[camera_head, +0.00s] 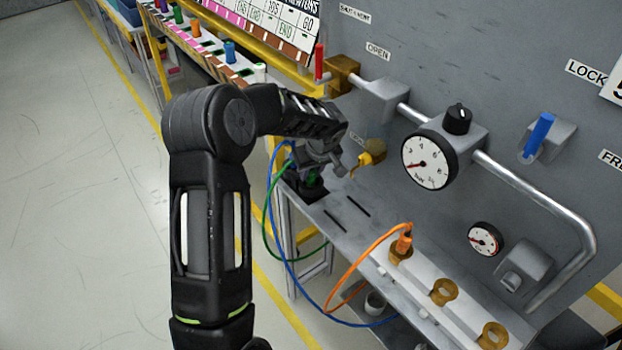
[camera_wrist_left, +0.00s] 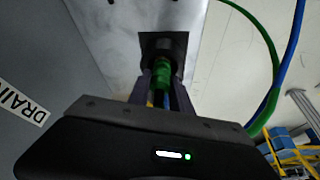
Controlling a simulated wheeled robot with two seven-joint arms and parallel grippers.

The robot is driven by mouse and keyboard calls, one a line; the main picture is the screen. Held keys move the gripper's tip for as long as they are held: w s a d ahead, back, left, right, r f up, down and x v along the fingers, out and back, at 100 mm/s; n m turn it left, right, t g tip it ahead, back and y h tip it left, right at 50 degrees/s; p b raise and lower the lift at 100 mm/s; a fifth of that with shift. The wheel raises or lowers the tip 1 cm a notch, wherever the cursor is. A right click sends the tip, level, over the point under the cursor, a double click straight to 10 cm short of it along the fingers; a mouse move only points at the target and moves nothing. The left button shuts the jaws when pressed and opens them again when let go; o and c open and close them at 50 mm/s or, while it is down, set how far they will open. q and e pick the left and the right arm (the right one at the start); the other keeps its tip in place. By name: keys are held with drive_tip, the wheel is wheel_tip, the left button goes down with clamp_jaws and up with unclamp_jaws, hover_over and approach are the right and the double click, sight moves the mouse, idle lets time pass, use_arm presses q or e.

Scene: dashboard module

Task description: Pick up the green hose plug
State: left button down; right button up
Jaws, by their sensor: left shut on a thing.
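The green hose plug (camera_wrist_left: 163,72) is between the fingers of my left gripper (camera_wrist_left: 162,88), which is shut on it, in the left wrist view. The plug's end is at a black square socket (camera_wrist_left: 163,45) on the grey surface; I cannot tell how deep it sits. In the head view my left gripper (camera_head: 317,170) is at the left end of the grey bench, and only a bit of the green plug (camera_head: 312,182) shows beneath it. A green hose (camera_head: 265,222) loops down from there. My right gripper is not in view.
A blue hose (camera_head: 290,262) hangs beside the green one. An orange plug (camera_head: 404,243) stands in a white rail with brass holders (camera_head: 443,292). A yellow valve handle (camera_head: 372,155), gauge (camera_head: 430,160) and pipe (camera_head: 520,185) are close on the right. Floor at left is clear.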

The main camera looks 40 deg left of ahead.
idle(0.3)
use_arm(q)
drive_tip(key=shift+s+r+b, duration=0.15)
drive_tip(key=shift+r+b, duration=0.15)
drive_tip(key=shift+b, duration=0.2)
drive_tip(key=r, duration=0.2)
drive_tip(key=r+b, duration=0.1)
drive_tip(key=r, duration=0.3)
drive_tip(key=shift+s+a+r+b, duration=0.2)
drive_tip(key=shift+s+b, duration=0.15)
drive_tip(key=shift+s, duration=0.05)
drive_tip(key=s+a+b, duration=0.2)
drive_tip(key=s, duration=0.7)
drive_tip(key=s+a+b, duration=0.2)
drive_tip(key=s+a, duration=0.1)
drive_tip(key=s, duration=0.6)
drive_tip(key=shift+a, duration=0.2)
